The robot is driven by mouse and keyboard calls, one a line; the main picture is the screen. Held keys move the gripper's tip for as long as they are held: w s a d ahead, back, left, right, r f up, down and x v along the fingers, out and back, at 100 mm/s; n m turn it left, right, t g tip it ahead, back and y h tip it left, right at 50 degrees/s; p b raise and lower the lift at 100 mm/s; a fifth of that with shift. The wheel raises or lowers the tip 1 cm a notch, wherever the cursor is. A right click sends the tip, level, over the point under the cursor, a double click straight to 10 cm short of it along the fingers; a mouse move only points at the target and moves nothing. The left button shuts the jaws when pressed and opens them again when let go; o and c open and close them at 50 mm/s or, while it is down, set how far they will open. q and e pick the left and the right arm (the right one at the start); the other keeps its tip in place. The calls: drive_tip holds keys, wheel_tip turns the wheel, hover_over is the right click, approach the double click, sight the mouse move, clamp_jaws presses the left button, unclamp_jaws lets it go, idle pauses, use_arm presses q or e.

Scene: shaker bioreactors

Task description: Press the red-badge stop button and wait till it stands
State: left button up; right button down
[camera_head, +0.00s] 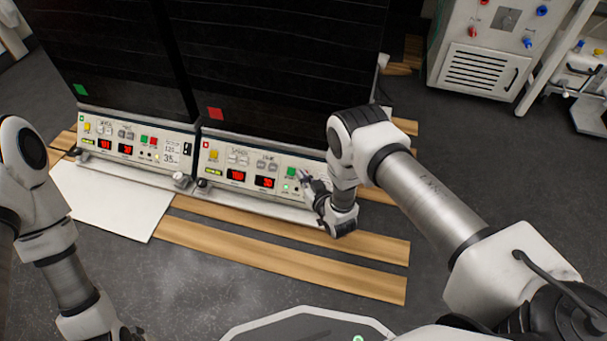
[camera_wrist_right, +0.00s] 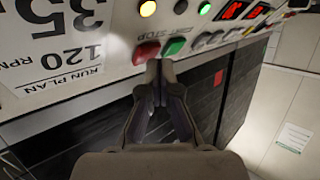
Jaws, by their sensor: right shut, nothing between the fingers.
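In the right wrist view the panel is upside down, with a red stop button (camera_wrist_right: 147,51) beside a green button (camera_wrist_right: 174,46). My right gripper (camera_wrist_right: 155,66) is shut and empty, its tips at the red button's lower edge; I cannot tell whether they touch it. In the head view my right gripper (camera_head: 306,183) covers the panel's right end, hiding the red button. My left gripper is out of frame.
A white cabinet (camera_head: 481,70) stands at back right.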

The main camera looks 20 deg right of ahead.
drive_tip(key=shift+w+d+f+b, duration=0.15)
drive_tip(key=shift+w+f+b, duration=0.1)
drive_tip(key=shift+b, duration=0.05)
drive_tip(key=shift+r, duration=0.1)
idle(0.5)
drive_tip(key=shift+s+a+r+p, duration=0.35)
drive_tip(key=shift+s+r+p, duration=0.2)
drive_tip(key=shift+p, duration=0.35)
drive_tip(key=s+a+r+p, duration=0.1)
drive_tip(key=p, duration=0.1)
drive_tip(key=s+a+r+p, duration=0.1)
drive_tip(key=s+r+p, duration=0.1)
drive_tip(key=shift+r+p, duration=0.1)
drive_tip(key=shift+p, duration=0.25)
